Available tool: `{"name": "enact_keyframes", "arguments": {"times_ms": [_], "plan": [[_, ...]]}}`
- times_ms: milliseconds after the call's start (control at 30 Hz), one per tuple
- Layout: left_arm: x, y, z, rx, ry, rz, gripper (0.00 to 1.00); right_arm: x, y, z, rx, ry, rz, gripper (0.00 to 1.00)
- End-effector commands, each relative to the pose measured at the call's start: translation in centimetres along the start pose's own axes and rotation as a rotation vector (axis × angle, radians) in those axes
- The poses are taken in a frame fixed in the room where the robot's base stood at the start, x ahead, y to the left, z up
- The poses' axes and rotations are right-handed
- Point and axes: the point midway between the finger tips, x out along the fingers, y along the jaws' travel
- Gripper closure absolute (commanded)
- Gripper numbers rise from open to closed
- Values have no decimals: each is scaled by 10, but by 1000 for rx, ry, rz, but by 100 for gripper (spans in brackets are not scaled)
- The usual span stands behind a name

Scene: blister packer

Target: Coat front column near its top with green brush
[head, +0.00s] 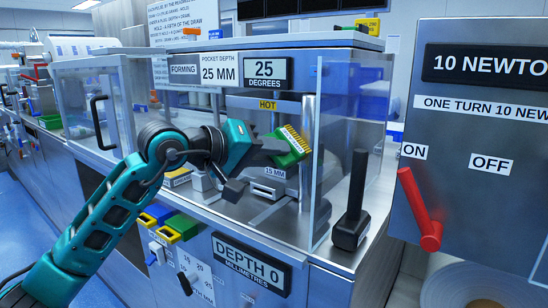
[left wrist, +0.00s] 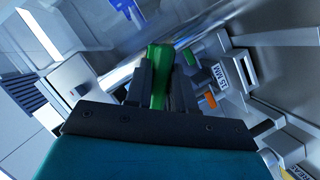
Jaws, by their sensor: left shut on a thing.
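The green brush (head: 291,146) has pale yellow bristles (head: 295,138) that point up and to the right. My left gripper (head: 262,152) is shut on it, inside the forming station. In the left wrist view the green handle (left wrist: 160,75) stands between the dark fingers of my left gripper (left wrist: 160,92). A silver upright column (head: 307,135) stands just right of the bristles, behind the clear guard. I cannot tell whether the bristles touch it, nor whether it is the front column. My right gripper is out of view.
A yellow HOT label (head: 268,105) sits above the brush, and a 15 MM block (head: 268,184) below it. Clear panels (head: 345,130) enclose the right side. A black-handled tool (head: 351,210) and a red lever (head: 420,212) stand to the right. Blue and green yellow-edged holders (head: 181,227) hang at front.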

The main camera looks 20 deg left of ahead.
Motion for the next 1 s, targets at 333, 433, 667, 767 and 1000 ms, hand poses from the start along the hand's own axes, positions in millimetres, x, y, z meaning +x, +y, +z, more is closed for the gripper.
{"name": "enact_keyframes", "arguments": {"times_ms": [333,433,667,767,1000], "plan": [[4,17,10,3,-2,4,100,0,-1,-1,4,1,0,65],[6,23,16,3,-2,5,100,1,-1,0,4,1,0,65],[11,31,25,1,-1,3,100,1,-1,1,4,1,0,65],[11,33,25,1,-2,3,100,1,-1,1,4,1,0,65],[6,42,18,3,0,4,100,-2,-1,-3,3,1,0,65]]}}
